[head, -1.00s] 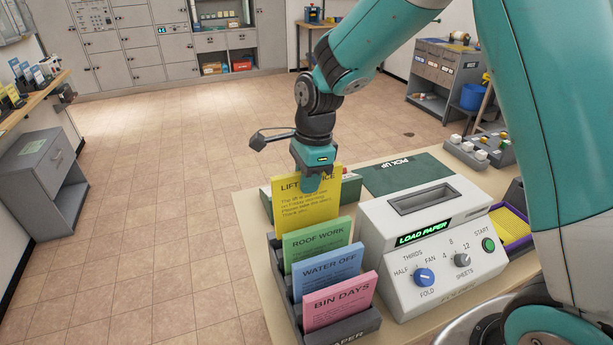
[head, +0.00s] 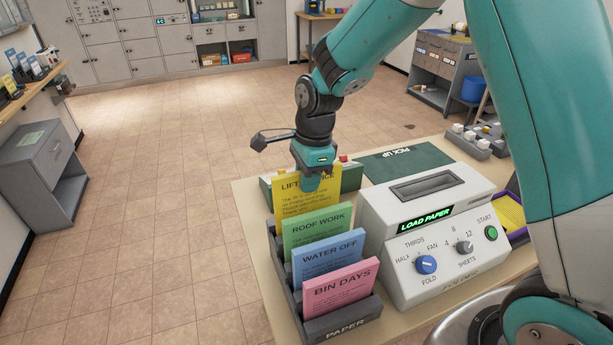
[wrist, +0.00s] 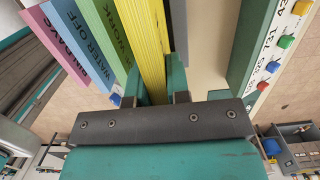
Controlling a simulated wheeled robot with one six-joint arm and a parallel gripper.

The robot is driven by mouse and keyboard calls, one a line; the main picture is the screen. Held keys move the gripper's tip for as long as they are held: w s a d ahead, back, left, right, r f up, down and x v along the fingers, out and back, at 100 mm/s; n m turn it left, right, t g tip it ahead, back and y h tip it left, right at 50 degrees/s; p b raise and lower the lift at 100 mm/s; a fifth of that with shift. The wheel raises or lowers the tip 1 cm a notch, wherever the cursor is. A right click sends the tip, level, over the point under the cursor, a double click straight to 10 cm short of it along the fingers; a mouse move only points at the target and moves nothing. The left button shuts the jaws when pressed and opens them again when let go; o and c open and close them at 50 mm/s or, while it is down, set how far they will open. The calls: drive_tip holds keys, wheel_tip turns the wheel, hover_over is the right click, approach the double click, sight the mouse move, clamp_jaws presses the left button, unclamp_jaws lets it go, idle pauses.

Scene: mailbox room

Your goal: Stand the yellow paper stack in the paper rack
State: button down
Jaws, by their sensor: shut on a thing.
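The yellow paper stack (head: 300,200) stands upright at the back of the dark grey paper rack (head: 343,332), behind the green stack. Its lower part is hidden by the green stack, so I cannot tell whether it rests on the slot floor. My gripper (head: 312,180) is above it, fingers pointing down, shut on its top edge. In the wrist view the yellow stack (wrist: 152,45) runs between the two fingers, beside the green stack (wrist: 103,30).
Green (head: 318,232), blue (head: 329,258) and pink (head: 342,288) stacks stand in the rack's front slots. A white folding machine (head: 440,240) stands close to the right. A green pick-up mat (head: 405,164) lies behind it.

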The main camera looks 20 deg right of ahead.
drive_tip(key=shift+f+b, duration=0.95)
drive_tip(key=shift+f, duration=0.95)
drive_tip(key=c, duration=1)
unclamp_jaws()
wheel_tip(320, 180, up, 7)
drive_tip(key=p, duration=0.6)
drive_tip(key=shift+r, duration=0.1)
